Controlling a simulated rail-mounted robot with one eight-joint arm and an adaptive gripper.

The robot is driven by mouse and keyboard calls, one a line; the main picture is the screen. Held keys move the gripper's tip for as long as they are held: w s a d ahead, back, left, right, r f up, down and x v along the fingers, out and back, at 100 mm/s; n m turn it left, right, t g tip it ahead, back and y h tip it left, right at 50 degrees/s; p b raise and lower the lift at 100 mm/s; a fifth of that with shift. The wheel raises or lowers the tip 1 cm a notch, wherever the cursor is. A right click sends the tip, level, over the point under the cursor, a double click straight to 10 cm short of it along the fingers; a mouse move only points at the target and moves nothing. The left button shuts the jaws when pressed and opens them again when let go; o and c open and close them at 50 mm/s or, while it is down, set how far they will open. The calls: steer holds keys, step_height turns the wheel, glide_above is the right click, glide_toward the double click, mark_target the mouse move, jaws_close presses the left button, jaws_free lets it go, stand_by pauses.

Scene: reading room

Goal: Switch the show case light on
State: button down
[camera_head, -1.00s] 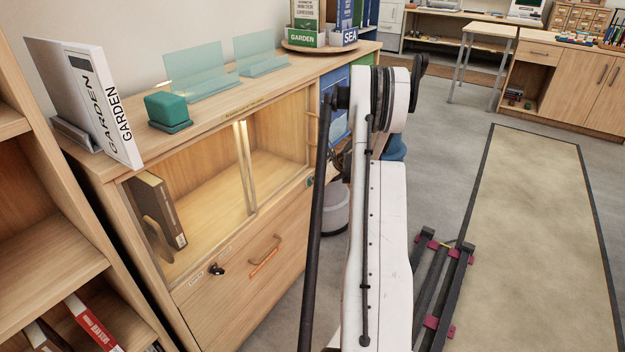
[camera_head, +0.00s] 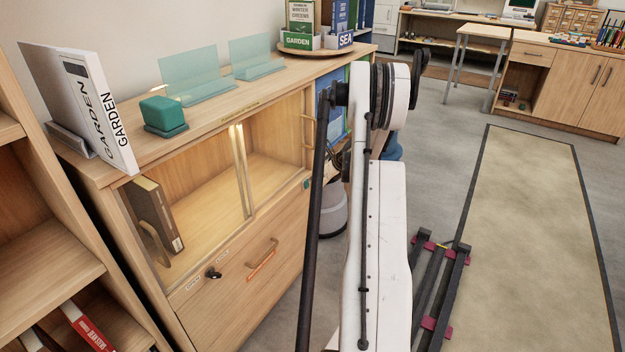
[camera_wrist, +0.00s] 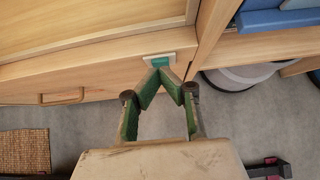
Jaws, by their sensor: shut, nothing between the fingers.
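The show case (camera_head: 200,186) is a wooden cabinet with a glass front at the left in the head view; its inside looks bright and warm. A small teal switch (camera_head: 306,184) sits at the right end of its front, just left of my arm. In the wrist view the switch (camera_wrist: 160,62) is a teal square in a pale plate on the wood. My gripper (camera_wrist: 160,76), with green finger pads, is shut and empty. Its tips overlap the switch's lower edge in the picture; I cannot tell whether they touch. The head view hides my gripper behind my arm.
A drawer with a handle (camera_head: 262,253) and a black lock (camera_head: 213,273) lies below the glass. A teal box (camera_head: 163,114) and a GARDEN book (camera_head: 98,112) stand on top. Open floor lies at the right.

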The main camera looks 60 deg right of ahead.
steer(key=p+v, duration=0.3)
steer(key=v, duration=0.9)
steer(key=shift+s+a, duration=0.1)
steer(key=shift+s, duration=0.05)
